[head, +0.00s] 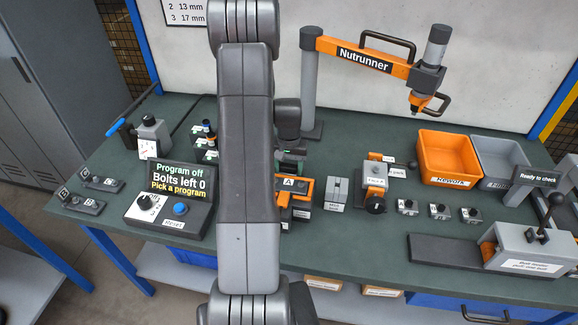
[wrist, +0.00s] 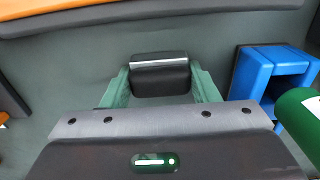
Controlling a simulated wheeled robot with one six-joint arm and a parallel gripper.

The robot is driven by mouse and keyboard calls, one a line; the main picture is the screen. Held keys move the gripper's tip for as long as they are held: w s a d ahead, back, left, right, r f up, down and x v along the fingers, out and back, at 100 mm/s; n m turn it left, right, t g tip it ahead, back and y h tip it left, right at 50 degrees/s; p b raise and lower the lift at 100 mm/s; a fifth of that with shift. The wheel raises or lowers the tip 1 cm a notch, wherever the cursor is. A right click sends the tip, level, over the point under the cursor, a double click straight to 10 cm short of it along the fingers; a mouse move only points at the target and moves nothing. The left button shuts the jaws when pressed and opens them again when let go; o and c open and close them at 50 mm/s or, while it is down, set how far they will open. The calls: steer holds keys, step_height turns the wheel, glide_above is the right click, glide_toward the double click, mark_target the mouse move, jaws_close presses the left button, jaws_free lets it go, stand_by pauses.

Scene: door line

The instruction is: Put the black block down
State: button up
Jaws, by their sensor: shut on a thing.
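A black block (wrist: 160,82) with a light stripe along its top edge sits between the green fingers of my gripper (wrist: 161,75) in the wrist view. The gripper is shut on it, one finger on each side. Grey-green surface shows around the block; I cannot tell whether the block touches it. In the head view my arm covers the middle of the bench, and only a little green of my gripper (head: 291,160) shows beside it. The block cannot be made out there.
In the wrist view a blue holder (wrist: 270,72) and a green cylinder (wrist: 303,118) stand close on the right. In the head view a program panel (head: 178,187) is left of my arm. An orange fixture marked A (head: 301,188) and a grey block (head: 336,192) are right.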

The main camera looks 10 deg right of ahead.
steer(key=o, duration=1.3)
